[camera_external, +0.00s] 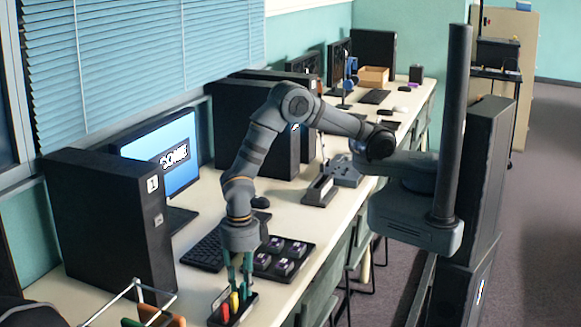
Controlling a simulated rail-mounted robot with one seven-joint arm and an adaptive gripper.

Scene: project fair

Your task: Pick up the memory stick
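I cannot make out a memory stick for certain. My gripper (239,286) points down at the near part of the long desk, just over a small black holder (249,308). The holder has upright red, yellow and green items (234,302) in it. My fingertips overlap the back of the holder in this view, and I cannot tell whether they touch anything. The fingers look a little apart, but the space between them is too small to read. A black tray (262,272) with several small dark and purple items lies right of my gripper.
The desk (312,214) runs away to the back. A black keyboard (204,252), a lit monitor (180,153) and a tall black computer case (105,220) stand on the left. A wire rack (135,290) is at the front left. A grey device (320,190) sits farther back.

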